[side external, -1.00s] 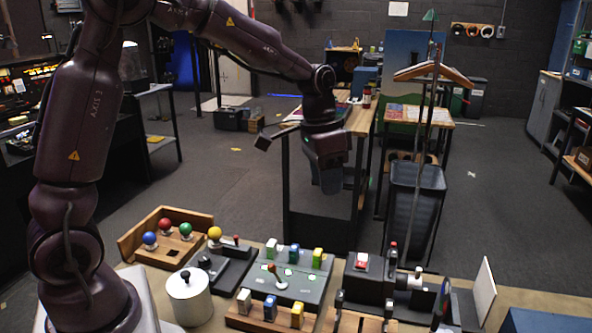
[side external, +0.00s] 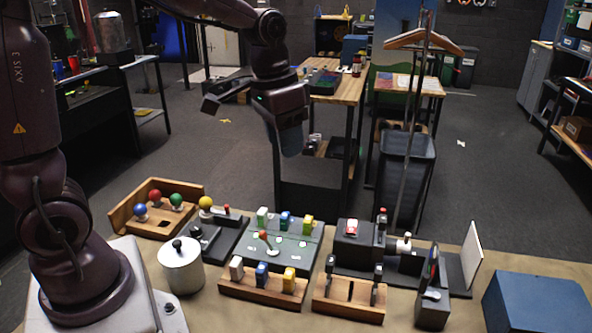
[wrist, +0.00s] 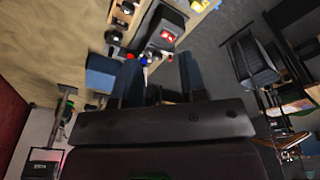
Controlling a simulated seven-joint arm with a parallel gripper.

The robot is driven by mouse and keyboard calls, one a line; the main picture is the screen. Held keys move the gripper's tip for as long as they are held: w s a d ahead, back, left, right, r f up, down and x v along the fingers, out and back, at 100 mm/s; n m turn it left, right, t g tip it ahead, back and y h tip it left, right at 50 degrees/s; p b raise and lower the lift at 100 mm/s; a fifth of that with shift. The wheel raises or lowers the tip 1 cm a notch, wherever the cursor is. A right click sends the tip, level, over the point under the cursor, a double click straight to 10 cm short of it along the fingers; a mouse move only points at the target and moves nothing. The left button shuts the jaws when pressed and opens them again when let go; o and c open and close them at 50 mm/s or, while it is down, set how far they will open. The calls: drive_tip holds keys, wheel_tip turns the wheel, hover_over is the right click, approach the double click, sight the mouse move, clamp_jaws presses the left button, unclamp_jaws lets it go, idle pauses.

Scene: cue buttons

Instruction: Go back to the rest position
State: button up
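My gripper (side external: 291,150) hangs in the air, fingers pointing down, above and behind the row of devices on the table. In the wrist view its two dark blue fingers (wrist: 160,78) stand apart, with nothing held between them. Below it in the side view is a dark panel (side external: 290,254) with a small red-tipped lever and several coloured blocks. A dark box with a red button (side external: 351,228) stands to the right of the panel. The gripper touches none of these.
A wooden tray with coloured balls (side external: 119,217), a white lidded pot (side external: 181,267) and a yellow-knobbed lever (side external: 206,203) stand at the left. A wooden block rack (side external: 237,287) is in front. A blue box (side external: 540,303) is at the right. A coat hanger (side external: 425,40) hangs on a stand behind.

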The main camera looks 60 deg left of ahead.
drive_tip(key=s+d+r+t, duration=0.1)
drive_tip(key=s+r+t, duration=0.1)
drive_tip(key=s, duration=0.5)
drive_tip(key=s+d+r+t, duration=0.1)
drive_tip(key=s+r, duration=0.1)
drive_tip(key=s, duration=0.5)
drive_tip(key=shift+d+r+n+t+y, duration=0.15)
drive_tip(key=shift+r+n+t+y, duration=0.15)
drive_tip(key=shift+r+n+t, duration=0.1)
